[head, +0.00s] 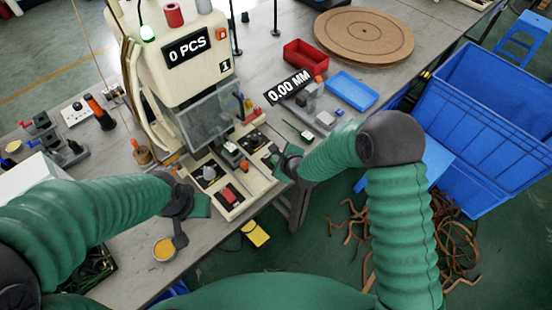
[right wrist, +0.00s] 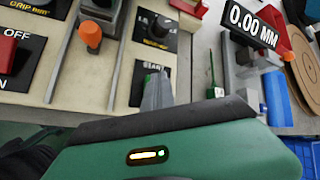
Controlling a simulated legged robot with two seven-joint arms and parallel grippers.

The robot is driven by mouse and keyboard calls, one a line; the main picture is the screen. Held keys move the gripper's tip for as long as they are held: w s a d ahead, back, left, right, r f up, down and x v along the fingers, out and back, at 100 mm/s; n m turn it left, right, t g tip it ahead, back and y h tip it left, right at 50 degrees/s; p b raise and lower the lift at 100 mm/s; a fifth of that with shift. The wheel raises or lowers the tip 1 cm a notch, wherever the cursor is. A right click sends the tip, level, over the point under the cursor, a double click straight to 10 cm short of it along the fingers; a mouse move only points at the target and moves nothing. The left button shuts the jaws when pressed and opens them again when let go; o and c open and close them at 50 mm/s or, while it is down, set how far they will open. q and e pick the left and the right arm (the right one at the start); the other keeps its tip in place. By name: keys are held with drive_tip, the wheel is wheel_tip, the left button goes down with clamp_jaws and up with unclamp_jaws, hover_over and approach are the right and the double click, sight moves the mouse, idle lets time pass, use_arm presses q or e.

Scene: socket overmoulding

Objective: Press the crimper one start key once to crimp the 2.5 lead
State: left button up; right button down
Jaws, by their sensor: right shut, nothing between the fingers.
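The crimper (head: 185,50) stands at the back of the bench, with "0 PCS" on its display and a "1" plate. Its cream base carries a panel (head: 232,195) with a red switch (head: 229,194). The start plate (right wrist: 152,66), marked START, shows in the right wrist view. My right gripper (head: 279,166) is shut and empty at the right edge of the base. Its grey fingertips (right wrist: 157,92) are over the lower part of the start plate and hide the key; contact cannot be told. My left gripper (head: 180,234) is low at the front left; its fingers are unclear. I cannot make out the lead.
An orange-tipped knob (right wrist: 90,34) stands left of the start plate. A gauge reading 0.00 MM (head: 290,88), a red bin (head: 305,57) and a blue tray (head: 352,90) are to the right. A yellow-topped round piece (head: 164,249) lies near my left gripper.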

idle(0.4)
drive_tip(key=shift+r+p, duration=0.7)
drive_tip(key=shift+r, duration=0.2)
wheel_tip(320, 180, up, 5)
drive_tip(key=p, duration=0.4)
idle(0.5)
drive_tip(key=s+d+r+n+g+h, duration=0.2)
drive_tip(key=s+d+r+n+g, duration=0.1)
drive_tip(key=s+d+n, duration=0.6)
drive_tip(key=s+d+r+n+g+h, duration=0.1)
drive_tip(key=s+d+r+n+g, duration=0.1)
drive_tip(key=s+d+r+n, duration=0.4)
drive_tip(key=s+d+n, duration=0.4)
drive_tip(key=s+n, duration=0.3)
drive_tip(key=s, duration=0.1)
drive_tip(key=shift+s+r+g+h, duration=0.2)
drive_tip(key=shift+s+g+h, duration=0.2)
